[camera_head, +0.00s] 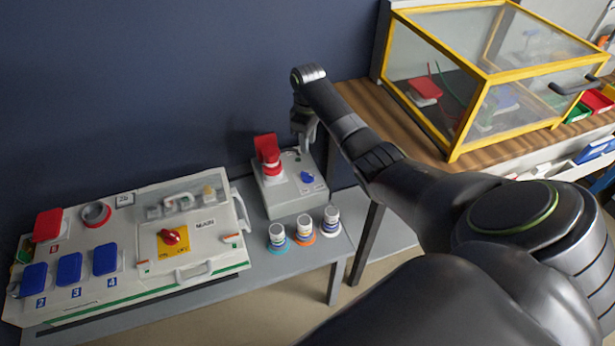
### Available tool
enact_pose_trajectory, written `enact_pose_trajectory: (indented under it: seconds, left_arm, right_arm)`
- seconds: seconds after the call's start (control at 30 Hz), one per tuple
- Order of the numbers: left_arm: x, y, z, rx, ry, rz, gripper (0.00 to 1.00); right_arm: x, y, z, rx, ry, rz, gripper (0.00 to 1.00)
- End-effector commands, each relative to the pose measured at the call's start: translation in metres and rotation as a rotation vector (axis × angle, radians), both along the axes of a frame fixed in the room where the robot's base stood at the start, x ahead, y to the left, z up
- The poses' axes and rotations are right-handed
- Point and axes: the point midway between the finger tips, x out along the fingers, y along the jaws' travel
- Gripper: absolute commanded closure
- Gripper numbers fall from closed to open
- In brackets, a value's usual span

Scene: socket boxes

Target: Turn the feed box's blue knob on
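The feed box (283,198) is a small grey box on the grey bench, right of the large panel box. Its blue knob (307,177) is on the right part of its top face. A red plug or socket with a raised red lid (268,152) stands left of the knob. My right gripper (308,143) hangs above the back of the feed box, behind the blue knob and apart from it. Its fingers are small and partly hidden by my arm, so I cannot tell whether they are open. My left gripper is not in view.
The large panel box (125,255) has blue and red lidded sockets and a red rotary switch (170,237). Several small white cylinders (304,227) stand on coloured rings in front of the feed box. A yellow-framed clear case (455,85) stands on the wooden table (385,115) at right.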

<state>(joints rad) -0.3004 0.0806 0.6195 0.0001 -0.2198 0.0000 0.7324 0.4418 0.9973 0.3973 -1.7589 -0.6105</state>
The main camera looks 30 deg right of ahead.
Motion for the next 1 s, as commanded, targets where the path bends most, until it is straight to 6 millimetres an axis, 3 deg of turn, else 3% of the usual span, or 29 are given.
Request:
enact_pose_trajectory:
  seconds: [0.03, 0.5, 0.83, 1.0]
  left_arm:
    - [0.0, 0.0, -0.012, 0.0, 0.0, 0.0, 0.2]
    - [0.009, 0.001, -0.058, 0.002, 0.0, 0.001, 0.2]
    - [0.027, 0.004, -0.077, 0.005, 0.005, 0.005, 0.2]
    - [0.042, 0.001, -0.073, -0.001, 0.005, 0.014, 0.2]
  right_arm:
    - [0.0, 0.0, -0.011, -0.001, -0.001, 0.0, 0.67]
    - [0.0, 0.0, -0.055, 0.0, -0.001, 0.0, 0.67]
    - [0.0, 0.0, -0.085, 0.0, -0.001, 0.0, 0.67]
    - [0.0, 0.0, -0.092, 0.0, -0.001, -0.001, 0.67]
